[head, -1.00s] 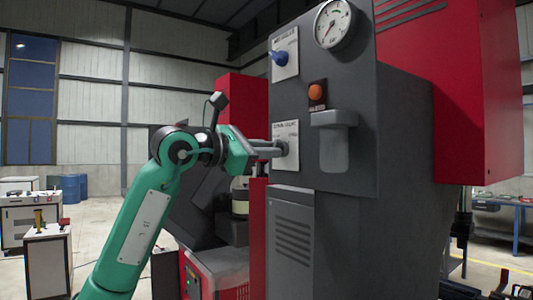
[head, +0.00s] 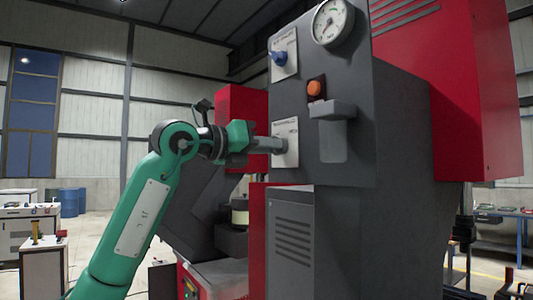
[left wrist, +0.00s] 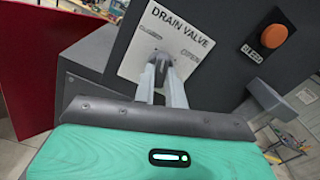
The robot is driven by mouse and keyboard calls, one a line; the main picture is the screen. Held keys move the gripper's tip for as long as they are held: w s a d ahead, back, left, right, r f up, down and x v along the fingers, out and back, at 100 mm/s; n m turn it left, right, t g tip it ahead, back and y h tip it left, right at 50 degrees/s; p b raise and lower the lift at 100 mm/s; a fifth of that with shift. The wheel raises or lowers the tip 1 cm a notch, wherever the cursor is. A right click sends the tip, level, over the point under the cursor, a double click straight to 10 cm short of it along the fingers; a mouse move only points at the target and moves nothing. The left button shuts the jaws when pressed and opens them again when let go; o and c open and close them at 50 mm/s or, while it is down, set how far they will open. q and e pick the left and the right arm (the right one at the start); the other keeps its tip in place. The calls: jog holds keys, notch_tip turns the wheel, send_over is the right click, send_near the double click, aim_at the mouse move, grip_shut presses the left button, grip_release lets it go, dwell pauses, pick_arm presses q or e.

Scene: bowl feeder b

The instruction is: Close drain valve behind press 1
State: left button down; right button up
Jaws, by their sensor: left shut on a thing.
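The drain valve plate (head: 293,157) is a pale square on the dark grey front of the press, low on the panel. In the left wrist view the plate (left wrist: 165,36) reads DRAIN VALVE, with CLOSED at left and OPEN at right. My left gripper (head: 281,145) reaches it from the left, its fingertips at the plate. It is shut on the grey valve handle (left wrist: 160,66), seen in the left wrist view between the two fingers. The fingers hide much of the handle, so I cannot tell its exact angle. My right gripper is not in view.
An orange bleed button (head: 316,88) sits to the right, above a grey protruding bracket (head: 333,109). A red cabinet edge (head: 257,215) stands below the gripper.

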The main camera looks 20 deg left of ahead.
pick_arm(q)
jog(key=shift+r+n+b, duration=0.1)
jog(key=shift+n+b, duration=0.85)
jog(key=shift+n, duration=1.65)
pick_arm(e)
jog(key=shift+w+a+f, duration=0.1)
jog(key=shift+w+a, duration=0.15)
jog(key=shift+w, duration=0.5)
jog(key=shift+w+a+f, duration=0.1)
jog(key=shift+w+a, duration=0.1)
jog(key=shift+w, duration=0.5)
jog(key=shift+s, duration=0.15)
pick_arm(q)
jog(key=c, duration=1.4)
grip_release()
jog(key=shift+c, duration=0.2)
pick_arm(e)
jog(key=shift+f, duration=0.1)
